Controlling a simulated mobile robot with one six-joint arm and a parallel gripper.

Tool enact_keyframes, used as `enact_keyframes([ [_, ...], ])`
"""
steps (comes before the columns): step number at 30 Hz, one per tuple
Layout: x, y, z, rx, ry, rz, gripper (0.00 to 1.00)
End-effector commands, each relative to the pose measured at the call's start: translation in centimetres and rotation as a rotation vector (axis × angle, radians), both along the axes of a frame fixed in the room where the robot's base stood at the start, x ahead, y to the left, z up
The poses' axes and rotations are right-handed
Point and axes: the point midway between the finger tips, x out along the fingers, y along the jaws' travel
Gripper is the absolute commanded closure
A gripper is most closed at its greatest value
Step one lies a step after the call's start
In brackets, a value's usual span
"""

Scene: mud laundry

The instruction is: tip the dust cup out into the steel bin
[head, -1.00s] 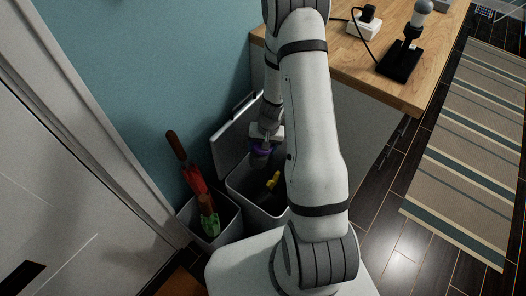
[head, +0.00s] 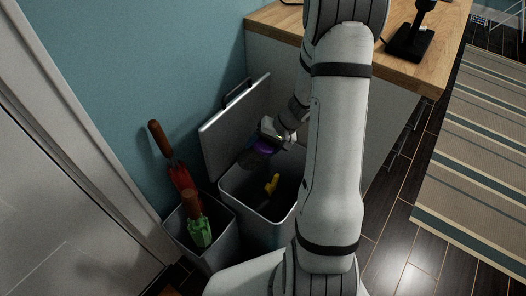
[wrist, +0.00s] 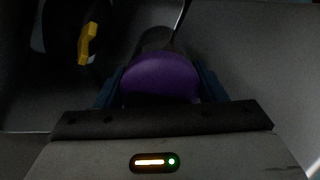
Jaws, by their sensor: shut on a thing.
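The steel bin (head: 231,201) stands against the blue wall with its lid (head: 222,128) raised. A yellow thing (head: 272,184) lies inside it and also shows in the wrist view (wrist: 88,44). My gripper (head: 272,136) is over the back of the bin's mouth, near the lid. It is shut on the dust cup (head: 264,147), which has a purple end and a dark body. The cup looks tilted, its dark body toward the lower left. In the wrist view the purple end (wrist: 160,80) sits between my blue fingers (wrist: 159,86). The cup's contents are hidden.
A second bin (head: 218,250) holding red and green umbrellas (head: 185,184) stands just left of the steel bin. A wooden counter (head: 440,66) with a black stand (head: 408,43) is to the right. A striped rug (head: 480,150) lies on the dark floor.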

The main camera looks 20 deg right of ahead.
Motion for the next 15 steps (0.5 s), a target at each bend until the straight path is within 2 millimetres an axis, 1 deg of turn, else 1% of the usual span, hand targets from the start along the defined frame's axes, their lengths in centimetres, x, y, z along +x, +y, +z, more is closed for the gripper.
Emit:
enact_keyframes([
  [1,0.0,-0.3,-1.0,0.033,-0.015,-0.006,0.62],
  [3,-0.1,-0.4,-1.3,0.092,-0.037,-0.005,0.62],
  [15,-0.2,-0.7,-2.7,0.291,-0.119,-0.002,0.62],
])
